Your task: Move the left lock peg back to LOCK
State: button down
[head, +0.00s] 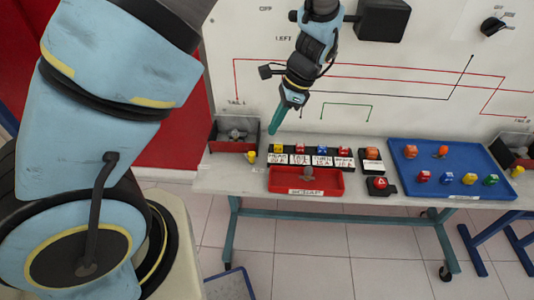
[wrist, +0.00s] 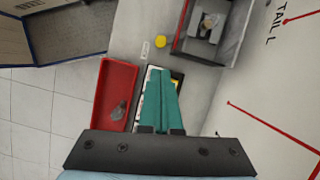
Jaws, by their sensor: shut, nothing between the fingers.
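The left lock peg appears as a small yellow knob (head: 251,157) at the front right corner of the left dark box (head: 213,143). In the wrist view the yellow knob (wrist: 160,41) is beside the box (wrist: 233,58), near a small white label (wrist: 145,48) whose text I cannot read. My gripper (head: 271,132) has long teal fingers, shut and empty, pointing down above the bench right of the box. In the wrist view the fingertips (wrist: 160,70) are apart from the knob, over the row of labelled fuses.
A grey part sits inside the left box. A row of coloured fuses (head: 322,150) and a red tray (head: 283,187) with a grey piece stand right of the peg. A blue tray (head: 405,187) lies farther right. A second box (head: 505,155) with a yellow knob (head: 517,170) is at far right.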

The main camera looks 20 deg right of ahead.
jog(key=shift+s+d+f, duration=0.1)
jog(key=shift+s+d, duration=0.05)
jog(key=shift+d, duration=0.1)
jog(key=p+x, duration=0.2)
jog(key=x, duration=0.8)
jog(key=shift+a+p, duration=0.1)
jog(key=shift+p, duration=0.2)
